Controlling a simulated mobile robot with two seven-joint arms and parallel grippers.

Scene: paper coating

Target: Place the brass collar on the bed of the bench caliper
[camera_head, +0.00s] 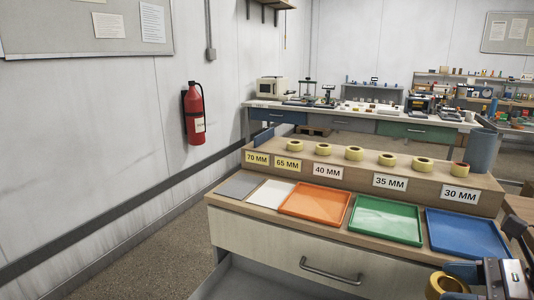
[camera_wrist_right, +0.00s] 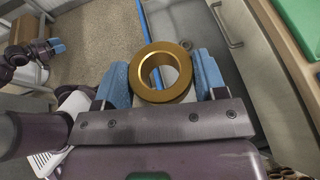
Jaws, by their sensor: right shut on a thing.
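The brass collar (camera_head: 447,284) is a thick gold ring at the bottom right of the head view. My right gripper (camera_wrist_right: 160,82) is shut on it, with the blue fingers on either side of the ring; the collar (camera_wrist_right: 133,78) also shows large in the right wrist view, its hole open to the camera. The collar is held up, clear of the drawer unit. My left gripper (camera_wrist_right: 48,47) appears small at the left edge of the right wrist view; whether its fingers are apart is unclear. I cannot pick out the bench caliper with certainty.
An orange tray (camera_head: 314,203), a green tray (camera_head: 386,221) and a blue tray (camera_head: 466,234) lie on the near counter. A raised shelf behind holds several pale tape rolls (camera_head: 354,153) above size labels. A far bench (camera_head: 365,117) carries small instruments. Floor is free at left.

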